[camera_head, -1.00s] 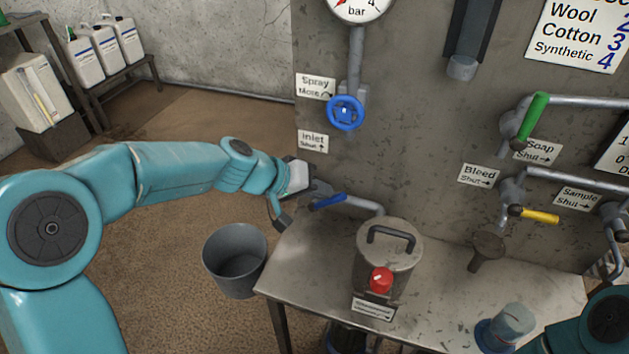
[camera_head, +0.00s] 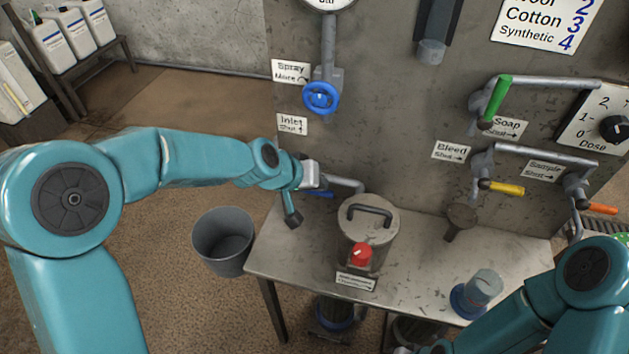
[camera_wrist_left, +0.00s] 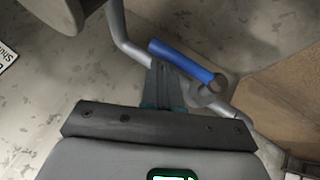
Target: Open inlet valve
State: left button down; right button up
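The inlet valve has a blue lever (camera_head: 320,194) on a grey pipe that runs along the front of the panel, below the "Inlet Shut" label (camera_head: 292,124). In the head view my left gripper (camera_head: 313,183) is at the lever and hides part of it. In the left wrist view the blue lever (camera_wrist_left: 190,63) lies slantwise across the tips of my left gripper (camera_wrist_left: 163,72). The fingers look together, touching or very near the lever; I cannot tell which. Of my right arm, only links and perhaps a bit of the hand (camera_head: 402,350) show at the bottom edge.
A blue spray wheel (camera_head: 320,98) is above the inlet lever. A metal canister with a red knob (camera_head: 361,254) stands on the table (camera_head: 290,262), right of my left gripper. A grey bucket (camera_head: 223,240) stands on the floor at left. Green (camera_head: 497,97) and yellow (camera_head: 506,188) levers are at right.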

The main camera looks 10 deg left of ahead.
pick_arm(q)
jog(key=shift+d+f, duration=0.2)
jog(key=shift+f, duration=0.05)
dwell(0.5)
jog(key=shift+r, duration=0.1)
jog(key=r+p, duration=0.2)
jog(key=r, duration=0.1)
jog(key=r+p, duration=0.1)
jog(key=shift+w+a+r+p, duration=0.1)
jog(key=shift+w+r+p, duration=0.25)
jog(key=shift+w, duration=0.05)
jog(key=s+r+p, duration=0.1)
jog(key=s+r, duration=0.4)
jog(key=r, duration=0.2)
jog(key=shift+s+r, duration=0.25)
jog(key=shift+s, duration=0.1)
jog(key=shift+r, duration=0.1)
jog(key=p+v, duration=0.3)
jog(key=v, duration=0.5)
jog(key=shift+s+a+r, duration=0.2)
jog(key=shift+s+r, duration=0.05)
